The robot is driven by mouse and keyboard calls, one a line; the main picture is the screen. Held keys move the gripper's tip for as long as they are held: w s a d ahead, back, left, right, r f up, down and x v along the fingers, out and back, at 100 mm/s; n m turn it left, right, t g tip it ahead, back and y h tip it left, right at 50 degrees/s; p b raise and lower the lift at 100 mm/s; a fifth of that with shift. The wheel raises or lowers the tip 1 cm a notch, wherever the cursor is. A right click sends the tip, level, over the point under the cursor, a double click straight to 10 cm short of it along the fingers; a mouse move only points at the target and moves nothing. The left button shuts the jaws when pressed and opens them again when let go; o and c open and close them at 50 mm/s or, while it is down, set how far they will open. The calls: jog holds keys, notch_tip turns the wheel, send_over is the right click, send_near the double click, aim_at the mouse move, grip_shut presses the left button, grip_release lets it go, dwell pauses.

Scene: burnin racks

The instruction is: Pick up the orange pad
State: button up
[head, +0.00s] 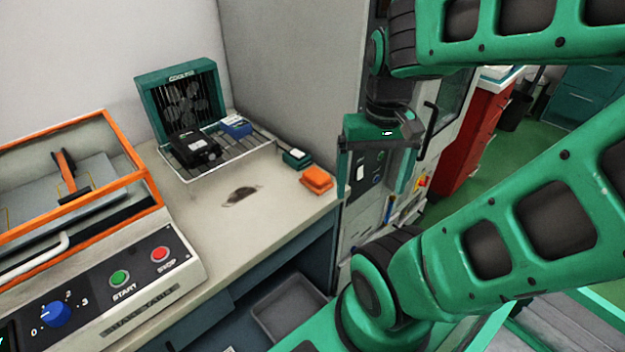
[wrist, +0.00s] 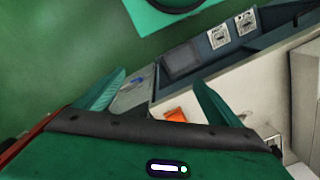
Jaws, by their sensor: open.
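The orange pad (head: 316,180) lies near the right front edge of the worktop in the head view. In the wrist view the orange pad (wrist: 176,115) shows small and partly cut off, between the two fingers. My gripper (head: 375,192) is open and empty, and it hangs to the right of the pad, apart from it. In the wrist view the fingers of my gripper (wrist: 160,85) are spread wide.
A dark green block (head: 297,157) lies just behind the pad. A cooling fan unit (head: 180,85) has a wire rack (head: 245,150) holding a black box (head: 194,148) and a blue box (head: 235,126). A shake tester (head: 110,285) stands left. A grey wall (head: 285,75) backs the worktop.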

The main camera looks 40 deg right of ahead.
jog(key=w+d+m, duration=0.2)
jog(key=w+m, duration=0.3)
jog(key=w, duration=0.4)
jog(key=m, duration=0.5)
send_near(316, 174)
notch_tip(316, 174, down, 10)
jog(key=shift+s+a+f, duration=0.1)
jog(key=shift+s+f, duration=0.05)
jog(key=shift+m, duration=0.3)
jog(key=c, duration=1.2)
